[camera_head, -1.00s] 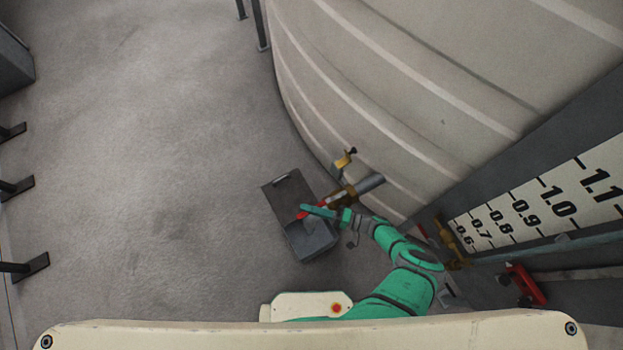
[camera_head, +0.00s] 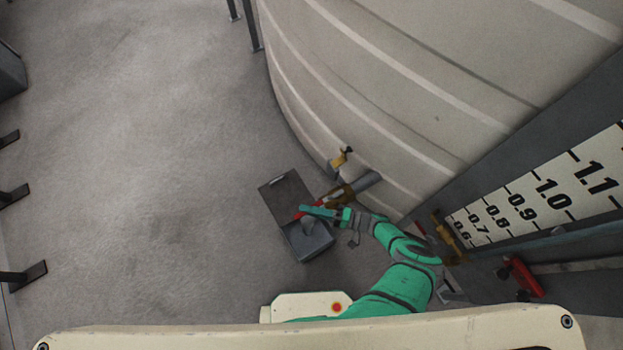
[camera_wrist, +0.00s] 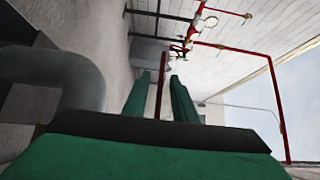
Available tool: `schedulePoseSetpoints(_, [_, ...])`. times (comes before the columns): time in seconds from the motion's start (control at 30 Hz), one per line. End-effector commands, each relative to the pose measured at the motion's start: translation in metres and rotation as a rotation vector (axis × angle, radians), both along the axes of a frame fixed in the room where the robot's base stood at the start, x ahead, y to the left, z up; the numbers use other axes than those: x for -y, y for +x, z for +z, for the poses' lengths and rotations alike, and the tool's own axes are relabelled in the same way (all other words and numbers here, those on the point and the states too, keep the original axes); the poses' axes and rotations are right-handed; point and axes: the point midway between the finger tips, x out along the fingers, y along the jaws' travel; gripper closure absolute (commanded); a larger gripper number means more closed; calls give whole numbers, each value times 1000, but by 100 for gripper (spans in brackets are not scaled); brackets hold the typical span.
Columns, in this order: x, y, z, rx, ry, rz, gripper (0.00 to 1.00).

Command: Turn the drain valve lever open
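The drain valve is a brass fitting (camera_head: 341,195) on a grey pipe stub low on the tank's side in the head view. Its red lever (camera_head: 297,213) shows only in part there, mostly hidden by my green gripper (camera_head: 318,211). In the wrist view a thin red bar, which looks like the lever seen edge-on (camera_wrist: 161,84), stands between the two green fingers of my gripper (camera_wrist: 163,98). The fingers are apart, one on each side of it, with a narrow light gap on the right. Contact on the left cannot be told.
A grey elbow pipe (camera_head: 308,224) leads down into an open grey floor box (camera_head: 310,248). A small yellow tap (camera_head: 339,161) sits above the valve. The big ribbed tank (camera_head: 400,100) and level scale (camera_head: 545,195) close off the right.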

Motion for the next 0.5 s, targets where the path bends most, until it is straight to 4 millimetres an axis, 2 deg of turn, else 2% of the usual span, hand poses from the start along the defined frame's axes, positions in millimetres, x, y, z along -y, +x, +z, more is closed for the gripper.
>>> schedulePoseSetpoints(0.33, [47, -12, -1, -1, -5, 1, 75])
schedulePoseSetpoints(0.5, [63, -16, -1, -1, -4, 4, 75])
